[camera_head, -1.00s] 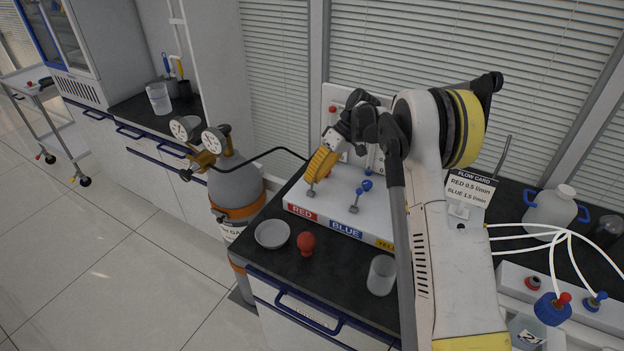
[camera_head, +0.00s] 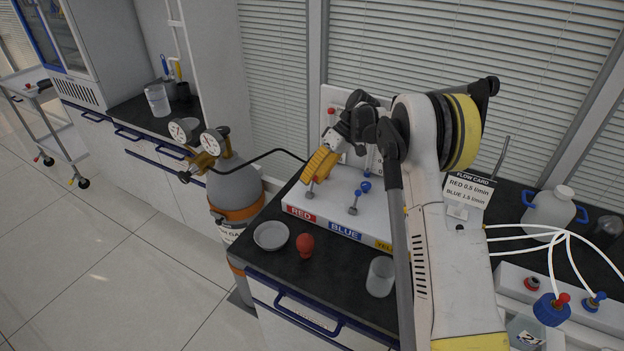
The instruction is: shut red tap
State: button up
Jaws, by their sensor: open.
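The white flow panel (camera_head: 375,205) stands on the dark bench with a RED label (camera_head: 299,214), a BLUE label (camera_head: 345,230) and a partly hidden yellow one. My gripper (camera_head: 312,186), with yellow fingers, points down over the red position at the panel's left. It is open. The red tap is mostly hidden by the fingers; a small metal part (camera_head: 310,194) shows just below them, and I cannot tell if they touch it. The blue tap (camera_head: 364,187) stands to the right, with a metal stem (camera_head: 353,209) in front of it.
In front of the panel are a shallow dish (camera_head: 271,236), a red bulb (camera_head: 305,244) and a clear beaker (camera_head: 380,277). A gas cylinder (camera_head: 236,185) with gauges stands at the left. A flow card (camera_head: 470,188) stands at the right. My arm hides the panel's right part.

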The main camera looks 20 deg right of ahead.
jog(key=v, duration=1.1)
jog(key=shift+r, duration=0.35)
jog(key=shift+d, duration=0.15)
jog(key=s+a+r+m+t+h, duration=0.2)
jog(key=s+a+r, duration=0.25)
jog(key=s, duration=0.25)
jog(key=s+a+r+m+t+h, duration=0.1)
jog(key=s+a+r+m+h, duration=0.1)
jog(key=s+a+r, duration=0.35)
jog(key=s+f+m+t+h, duration=0.1)
jog(key=s+f+t, duration=0.1)
jog(key=s, duration=0.9)
jog(key=s+f+m+t+h, duration=0.1)
jog(key=s+f+t+h, duration=0.1)
jog(key=s, duration=0.9)
jog(key=shift+f+t, duration=0.7)
jog(key=shift+f, duration=0.2)
